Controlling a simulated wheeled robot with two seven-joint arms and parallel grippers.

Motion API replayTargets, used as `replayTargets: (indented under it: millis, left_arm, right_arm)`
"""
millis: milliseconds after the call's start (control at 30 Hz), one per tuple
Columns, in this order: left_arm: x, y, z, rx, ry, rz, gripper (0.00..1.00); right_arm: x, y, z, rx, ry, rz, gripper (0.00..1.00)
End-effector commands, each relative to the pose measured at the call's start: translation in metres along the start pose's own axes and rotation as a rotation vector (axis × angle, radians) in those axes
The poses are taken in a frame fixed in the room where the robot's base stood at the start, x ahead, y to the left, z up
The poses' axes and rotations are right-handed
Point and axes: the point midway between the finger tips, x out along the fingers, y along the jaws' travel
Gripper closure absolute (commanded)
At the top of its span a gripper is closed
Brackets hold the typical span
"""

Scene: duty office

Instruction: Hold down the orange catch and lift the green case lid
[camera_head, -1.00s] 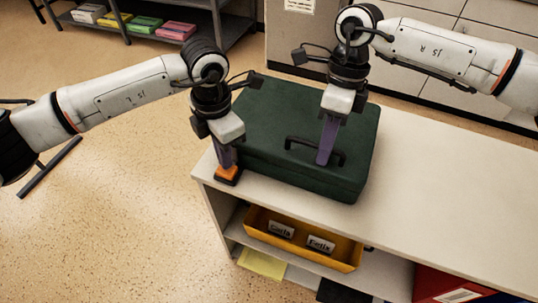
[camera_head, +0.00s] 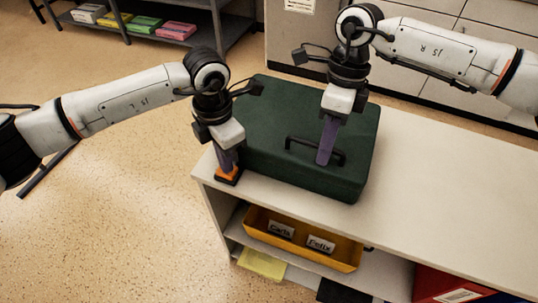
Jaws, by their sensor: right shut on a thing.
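The dark green case (camera_head: 270,115) lies on the white shelf top, its lid down. A black handle (camera_head: 300,145) stands on the lid near the front. The orange catch (camera_head: 229,178), on a dark base, sits at the case's front left corner. My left gripper (camera_head: 227,168) points down with its fingertips at the orange catch and seems to touch it; whether its fingers are open or shut is hard to see. My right gripper (camera_head: 323,160) is shut on the black handle from above. Its fingers hide part of the handle.
The white shelf top (camera_head: 450,170) is clear to the right of the case. Below it are a yellow tray (camera_head: 347,262) with two labelled items and a red binder (camera_head: 440,282). A dark rack (camera_head: 225,25) with coloured stacks stands at the back left, and pale cabinets behind.

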Motion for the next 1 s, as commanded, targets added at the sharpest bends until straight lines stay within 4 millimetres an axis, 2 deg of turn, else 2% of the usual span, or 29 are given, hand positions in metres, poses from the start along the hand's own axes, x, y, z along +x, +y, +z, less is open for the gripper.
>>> replayTargets:
  millis: [33, 700, 1000]
  left_arm:
    - [0.0009, -0.0001, 0.0001, 0.000, 0.000, 0.000, 1.00]
    - [0.0078, -0.0004, 0.0001, 0.000, 0.000, -0.001, 1.00]
    - [0.0079, -0.0001, -0.0003, 0.000, 0.001, 0.000, 1.00]
  right_arm:
    - [0.0053, -0.0051, -0.0060, 0.013, 0.014, -0.006, 1.00]
    - [0.0053, -0.0049, -0.0061, 0.012, 0.014, -0.005, 1.00]
    - [-0.0010, -0.0057, -0.0055, 0.014, 0.014, 0.006, 1.00]
